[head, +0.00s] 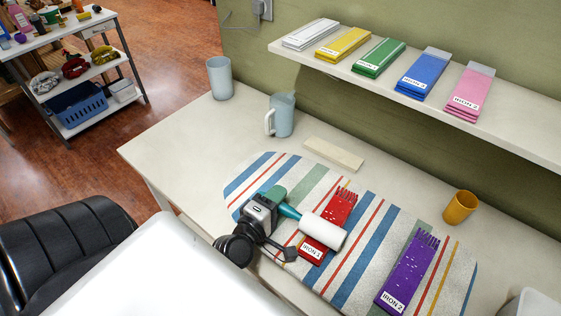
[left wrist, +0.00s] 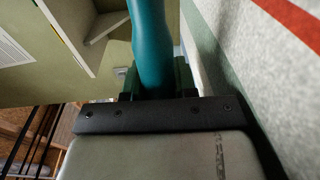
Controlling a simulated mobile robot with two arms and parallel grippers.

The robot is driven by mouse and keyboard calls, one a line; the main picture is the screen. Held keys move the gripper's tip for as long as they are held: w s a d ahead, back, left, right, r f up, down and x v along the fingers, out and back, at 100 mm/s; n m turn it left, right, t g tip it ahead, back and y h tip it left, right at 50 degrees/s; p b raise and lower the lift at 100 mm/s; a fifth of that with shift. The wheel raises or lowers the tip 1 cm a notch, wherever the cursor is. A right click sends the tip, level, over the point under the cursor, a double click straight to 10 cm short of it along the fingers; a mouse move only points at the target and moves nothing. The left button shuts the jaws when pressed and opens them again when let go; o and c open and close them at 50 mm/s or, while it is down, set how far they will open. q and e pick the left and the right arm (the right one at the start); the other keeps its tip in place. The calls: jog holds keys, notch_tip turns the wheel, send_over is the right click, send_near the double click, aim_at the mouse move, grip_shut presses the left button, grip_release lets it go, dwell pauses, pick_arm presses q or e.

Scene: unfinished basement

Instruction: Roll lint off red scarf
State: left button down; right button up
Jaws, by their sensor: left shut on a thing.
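The red scarf (head: 340,207), folded with a fringe and labelled IRON 1, lies on a striped ironing mat (head: 365,238). Pale specks show on its upper part. My left gripper (head: 275,204) is shut on the teal handle of a lint roller (head: 322,231). The handle also fills the middle of the left wrist view (left wrist: 152,45). The white roller head lies across the lower middle of the red scarf and hides that part. I cannot tell if it touches. My right gripper is not in view.
A purple scarf (head: 408,270) with pale specks, labelled IRON 2, lies on the mat's right. A yellow cup (head: 460,207), a blue pitcher (head: 280,115) and a blue tumbler (head: 220,78) stand on the table. A wall shelf (head: 400,95) holds folded scarves above.

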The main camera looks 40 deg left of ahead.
pick_arm(q)
jog(key=shift+s+d+b, duration=0.1)
jog(key=shift+s+b, duration=0.25)
jog(key=shift+s, duration=1.35)
jog(key=shift+w, duration=0.1)
jog(key=shift+w+r+p, duration=0.1)
jog(key=shift+w+p, duration=0.5)
jog(key=shift+w, duration=0.6)
jog(key=shift+w+a+p, duration=0.2)
jog(key=shift+w+p, duration=0.5)
jog(key=shift+w, duration=2)
jog(key=shift+w+a, duration=0.1)
jog(key=shift+w, duration=2.4)
jog(key=shift+w+a, duration=0.1)
jog(key=shift+w, duration=1.35)
